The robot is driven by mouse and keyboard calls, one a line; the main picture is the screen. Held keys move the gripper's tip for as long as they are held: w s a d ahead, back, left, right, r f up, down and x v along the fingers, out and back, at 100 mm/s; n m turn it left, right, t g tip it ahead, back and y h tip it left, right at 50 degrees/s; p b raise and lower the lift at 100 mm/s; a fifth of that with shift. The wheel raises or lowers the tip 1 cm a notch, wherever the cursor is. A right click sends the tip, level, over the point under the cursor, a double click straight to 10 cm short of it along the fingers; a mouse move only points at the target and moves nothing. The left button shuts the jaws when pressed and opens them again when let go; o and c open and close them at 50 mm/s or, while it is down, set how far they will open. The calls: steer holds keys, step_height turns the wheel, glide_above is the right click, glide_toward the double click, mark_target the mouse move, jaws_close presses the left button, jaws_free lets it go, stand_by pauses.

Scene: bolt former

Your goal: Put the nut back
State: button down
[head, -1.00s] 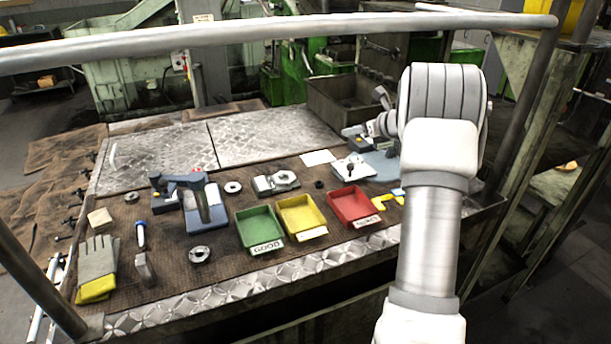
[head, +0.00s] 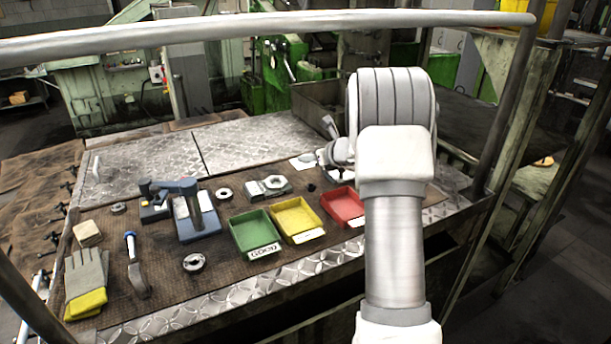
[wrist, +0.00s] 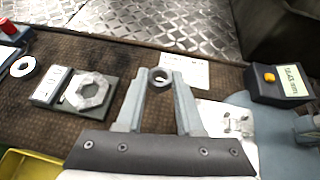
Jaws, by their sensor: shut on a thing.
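In the wrist view my gripper (wrist: 160,76) is shut on a small grey ring-shaped nut (wrist: 160,88), held between the fingertips with its hole showing. The mat and a white card (wrist: 185,70) are behind it. To the left a large hexagonal nut (wrist: 88,91) sits on a flat metal block; it also shows in the head view (head: 274,183). A small dark round piece (head: 311,187) lies on the mat to the right of that block in the head view.
Green (head: 236,245), yellow (head: 277,222) and red (head: 330,218) trays stand along the bench's front. Loose rings (head: 194,262) lie further left. A box with a yellow button (wrist: 278,85) and a white plate (wrist: 226,122) are to the right. A rail (head: 250,27) crosses above the bench.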

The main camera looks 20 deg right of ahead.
mark_target(306, 179)
steer(key=shift+a+f, duration=0.5)
steer(key=shift+a, duration=0.15)
steer(key=shift+f+b, duration=0.4)
steer(key=shift+f, duration=1.45)
steer(key=shift+f, duration=0.2)
steer(key=c, duration=0.5)
jaws_free()
steer(key=shift+c, duration=0.2)
steer(key=shift+r, duration=0.15)
